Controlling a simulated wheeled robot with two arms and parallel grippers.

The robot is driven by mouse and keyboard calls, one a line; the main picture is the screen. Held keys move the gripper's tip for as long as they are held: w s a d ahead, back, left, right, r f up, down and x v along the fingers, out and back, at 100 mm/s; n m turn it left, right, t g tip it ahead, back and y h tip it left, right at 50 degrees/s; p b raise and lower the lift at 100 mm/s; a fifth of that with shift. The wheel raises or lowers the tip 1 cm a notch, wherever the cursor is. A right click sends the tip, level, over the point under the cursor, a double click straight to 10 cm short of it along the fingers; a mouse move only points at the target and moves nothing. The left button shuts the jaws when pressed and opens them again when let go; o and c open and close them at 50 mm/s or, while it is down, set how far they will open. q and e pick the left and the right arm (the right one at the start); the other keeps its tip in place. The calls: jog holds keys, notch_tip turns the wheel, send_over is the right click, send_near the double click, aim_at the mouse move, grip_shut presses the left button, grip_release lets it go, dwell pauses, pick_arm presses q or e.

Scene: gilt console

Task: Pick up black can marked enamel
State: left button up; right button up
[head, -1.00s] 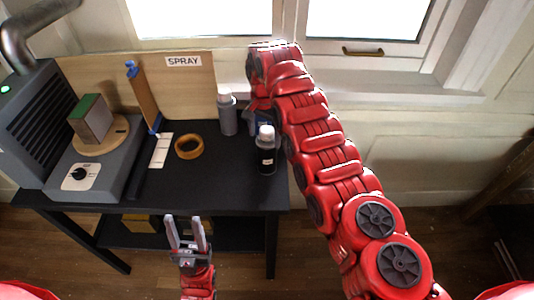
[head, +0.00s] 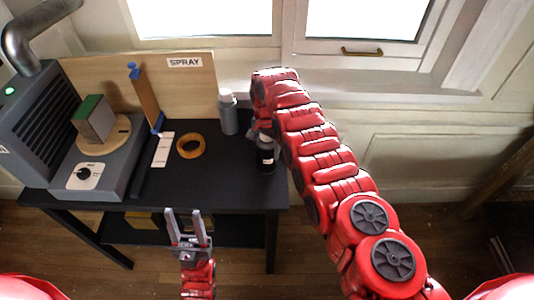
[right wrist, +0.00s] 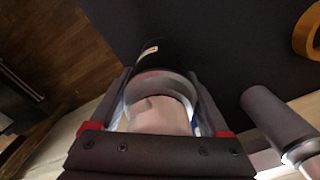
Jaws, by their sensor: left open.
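The black can (head: 266,162) with a grey-white top stands upright near the right front of the dark table. My right gripper (head: 262,134) is at its top, partly hidden by the arm. In the right wrist view the can (right wrist: 152,56) lies between the two fingers (right wrist: 163,95), one on each side of its pale upper part. Whether the fingers press on it I cannot tell. The marking is not readable. My left gripper (head: 189,225) is open and empty, low in front of the table.
A grey can (head: 228,114) stands behind and left of the black can; it also shows in the right wrist view (right wrist: 278,118). A yellow tape roll (head: 191,146) lies mid-table. A grey machine (head: 40,125) stands at the left. The front middle tabletop is clear.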

grip_shut()
dwell(0.3)
